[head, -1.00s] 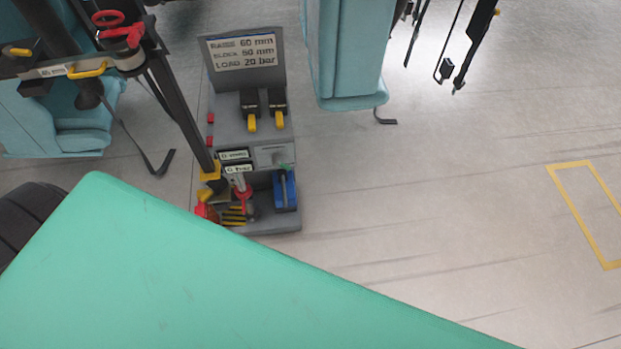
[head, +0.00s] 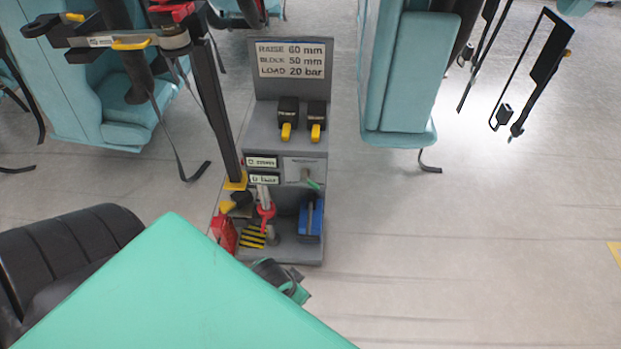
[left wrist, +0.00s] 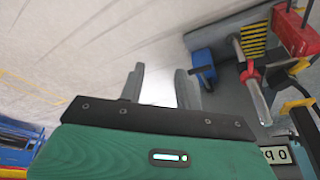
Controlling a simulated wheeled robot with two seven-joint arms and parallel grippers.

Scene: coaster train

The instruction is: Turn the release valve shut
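A grey console (head: 262,130) stands on the floor. Low on it is a red cross-shaped handle (head: 266,212) by a silver cylinder, which looks like the release valve; its exact setting cannot be told. The red handle also shows in the left wrist view (left wrist: 250,73). My left gripper (left wrist: 160,90) is open and empty, its two grey fingers apart over pale floor, to the left of the handle and not touching it. In the head view its fingertips are hidden; a dark and green piece of my arm shows by the console's foot. My right gripper is not in view.
Beside the handle are a blue block (head: 311,218), a red block (head: 223,232) and a yellow-black striped plate (head: 253,236). A green-tipped lever (head: 313,184) and two yellow-handled black blocks sit higher. A dark post (head: 213,105) rises at left. Floor at right is clear.

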